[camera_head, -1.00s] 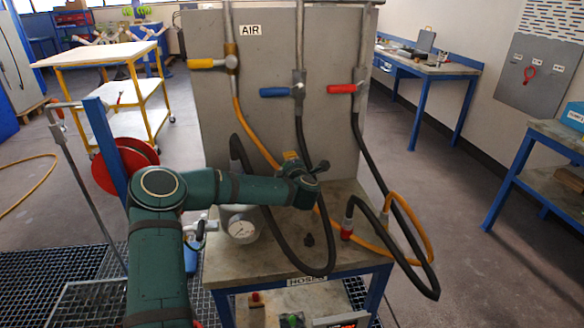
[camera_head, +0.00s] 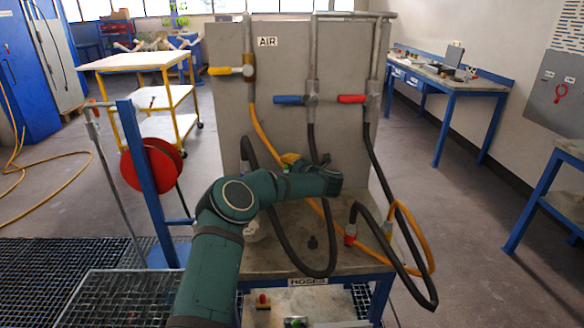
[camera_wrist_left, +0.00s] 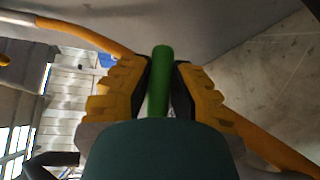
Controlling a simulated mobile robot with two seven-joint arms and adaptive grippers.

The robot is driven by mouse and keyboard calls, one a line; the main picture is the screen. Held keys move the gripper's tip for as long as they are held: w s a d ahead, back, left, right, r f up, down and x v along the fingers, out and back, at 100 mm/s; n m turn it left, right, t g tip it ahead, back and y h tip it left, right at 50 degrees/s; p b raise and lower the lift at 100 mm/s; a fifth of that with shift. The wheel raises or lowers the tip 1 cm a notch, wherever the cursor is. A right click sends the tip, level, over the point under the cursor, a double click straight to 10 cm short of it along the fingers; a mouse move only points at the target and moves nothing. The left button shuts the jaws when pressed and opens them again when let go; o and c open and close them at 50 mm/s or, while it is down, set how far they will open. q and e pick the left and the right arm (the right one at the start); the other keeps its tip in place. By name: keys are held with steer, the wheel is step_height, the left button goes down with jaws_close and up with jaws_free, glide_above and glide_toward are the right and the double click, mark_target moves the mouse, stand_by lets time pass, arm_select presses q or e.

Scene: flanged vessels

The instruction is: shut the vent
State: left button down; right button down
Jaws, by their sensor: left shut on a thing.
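My left gripper (camera_head: 290,160) is in front of the grey AIR panel (camera_head: 225,125), above the bench top; my arm partly hides it in the head view. In the left wrist view its yellow fingers (camera_wrist_left: 162,75) are closed on a green bar-like handle (camera_wrist_left: 160,78). The handle's far end sticks out beyond the fingers. I cannot tell which fitting it belongs to, and its base is hidden. The panel carries a yellow-handled valve (camera_head: 226,71), a blue-handled valve (camera_head: 290,100) and a red-handled valve (camera_head: 352,99), all with level handles. My right gripper is not in view.
Black hoses (camera_head: 332,245) and an orange hose (camera_head: 430,250) loop over the bench's front and right side. A red hose reel (camera_head: 140,168) on a blue post stands left. A yellow trolley (camera_head: 125,62) is behind it. Open floor lies to the right.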

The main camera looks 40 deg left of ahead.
arm_select(q)
steer(key=shift+s+a+r+n+g+y, duration=0.1)
steer(key=shift+s+a+n+g+y, duration=0.2)
steer(key=shift+n+g, duration=0.35)
steer(key=shift+s+a+r+n+g, duration=0.1)
steer(key=shift+a+n+g, duration=0.3)
steer(key=shift+g, duration=0.45)
steer(key=c, duration=1.1)
jaws_free()
steer(key=shift+c, duration=0.2)
steer(key=shift+a+f, duration=0.1)
steer(key=shift+f, duration=0.05)
steer(key=s+d+r, duration=0.1)
steer(key=d, duration=1)
steer(key=shift+s+d+r, duration=0.2)
steer(key=shift+d+r, duration=0.15)
steer(key=shift+d, duration=0.05)
steer(key=shift+d+f, duration=0.1)
steer(key=shift+d, duration=0.05)
